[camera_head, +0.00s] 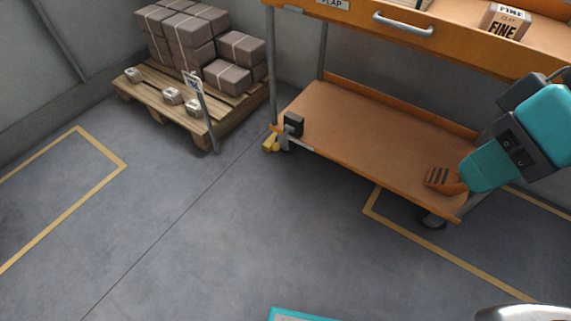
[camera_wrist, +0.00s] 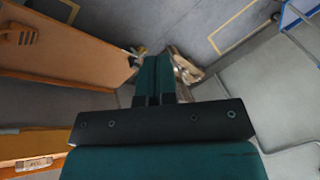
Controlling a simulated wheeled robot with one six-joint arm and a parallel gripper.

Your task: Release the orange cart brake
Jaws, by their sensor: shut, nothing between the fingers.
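The orange cart (camera_head: 370,130) stands at the right, with its lower shelf and part of its upper deck in the head view. A yellow brake pedal (camera_head: 270,145) sticks out at its left front caster, below a small dark box on a bracket. Whether it is pressed down or up is too small to tell. My gripper (camera_head: 474,177) is at the right, in front of the lower shelf's right end, well apart from the pedal. In the wrist view my teal fingers (camera_wrist: 156,62) are together and empty. The caster corner (camera_wrist: 138,52) shows just past their tips.
A wooden pallet (camera_head: 222,132) with stacked brown boxes stands left of the cart, with a sign on a post (camera_head: 207,120) at its near corner. A drawer handle (camera_head: 405,25) juts from the upper deck. The floor in front is clear.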

